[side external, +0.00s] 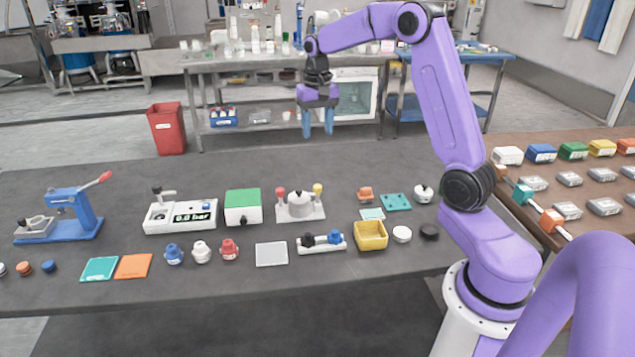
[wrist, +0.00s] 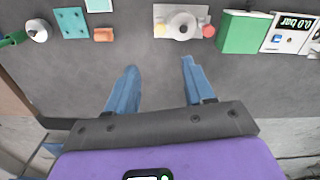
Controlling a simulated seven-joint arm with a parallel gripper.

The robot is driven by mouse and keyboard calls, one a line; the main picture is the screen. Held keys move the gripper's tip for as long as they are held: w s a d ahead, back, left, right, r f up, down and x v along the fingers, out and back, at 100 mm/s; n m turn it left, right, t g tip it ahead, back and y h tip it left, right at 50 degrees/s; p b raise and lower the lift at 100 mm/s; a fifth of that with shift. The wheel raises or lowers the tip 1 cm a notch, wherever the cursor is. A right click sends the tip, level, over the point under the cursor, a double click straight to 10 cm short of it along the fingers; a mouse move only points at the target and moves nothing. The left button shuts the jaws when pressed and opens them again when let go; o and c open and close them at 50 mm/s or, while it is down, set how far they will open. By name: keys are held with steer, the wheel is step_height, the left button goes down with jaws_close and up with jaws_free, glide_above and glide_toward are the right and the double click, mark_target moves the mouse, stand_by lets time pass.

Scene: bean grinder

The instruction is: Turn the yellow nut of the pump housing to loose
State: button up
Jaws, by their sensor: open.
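The pump housing (side external: 300,207) is a grey dome on a light square plate, standing on the dark table. The yellow nut (side external: 318,189) stands upright at its right side and a red nut (side external: 280,193) at its left. In the wrist view the housing (wrist: 182,27) is near the top edge, with the yellow nut (wrist: 161,30) on its left and the red nut (wrist: 208,31) on its right. My gripper (side external: 318,131) is open and empty, blue fingers pointing down, high above the table and apart from the housing. Its fingers (wrist: 157,75) also show in the wrist view.
A green-topped box (side external: 243,206) and a gauge unit (side external: 181,215) stand left of the housing. An orange part (side external: 365,194), a teal plate (side external: 397,202) and a yellow bin (side external: 371,236) are to the right. The table behind the housing is clear.

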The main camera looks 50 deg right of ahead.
mark_target(317, 186)
step_height(317, 186, down, 17)
steer(key=shift+f, duration=0.1)
stand_by(0.5)
jaws_close()
